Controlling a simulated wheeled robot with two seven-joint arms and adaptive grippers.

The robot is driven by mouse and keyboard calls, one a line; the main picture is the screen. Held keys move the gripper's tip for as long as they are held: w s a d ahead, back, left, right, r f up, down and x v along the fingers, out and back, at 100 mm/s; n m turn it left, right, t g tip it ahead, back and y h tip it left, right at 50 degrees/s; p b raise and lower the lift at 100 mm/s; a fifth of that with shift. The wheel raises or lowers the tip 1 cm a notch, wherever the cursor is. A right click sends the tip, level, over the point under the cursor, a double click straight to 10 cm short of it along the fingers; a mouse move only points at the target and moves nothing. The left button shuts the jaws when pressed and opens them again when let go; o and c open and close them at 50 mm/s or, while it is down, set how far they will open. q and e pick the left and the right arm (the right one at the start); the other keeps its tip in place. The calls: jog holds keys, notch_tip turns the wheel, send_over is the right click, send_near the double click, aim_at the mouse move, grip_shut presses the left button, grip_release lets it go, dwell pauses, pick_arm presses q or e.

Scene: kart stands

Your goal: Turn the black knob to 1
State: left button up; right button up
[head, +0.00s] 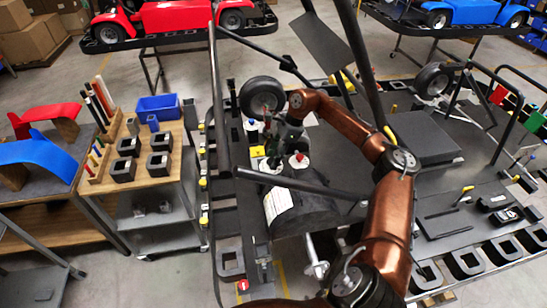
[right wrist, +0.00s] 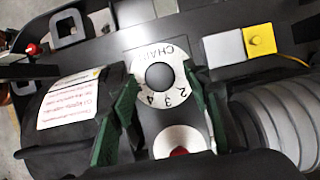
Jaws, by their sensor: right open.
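The black knob (right wrist: 160,76) is round and sits at the centre of a white dial (right wrist: 148,62) in the right wrist view. The dial reads CHAIN and the numbers 2, 3 and 4; I cannot make out a 1 or a pointer mark on the knob. My right gripper (right wrist: 160,80) is open, its green fingers on either side of the dial, apart from the knob. In the head view my right gripper (head: 284,143) points down over the console and largely hides the knob. My left gripper is not in view.
A second white disc with a red centre (right wrist: 180,152) lies beside the dial. A yellow block (right wrist: 259,40), a black labelled case (right wrist: 75,110) and a ribbed grey cylinder (right wrist: 285,120) crowd the area. A wooden table (head: 170,180) with black square blocks stands at the left.

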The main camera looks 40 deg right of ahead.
jog(key=v, duration=0.7)
jog(key=shift+r, duration=0.25)
dwell(0.3)
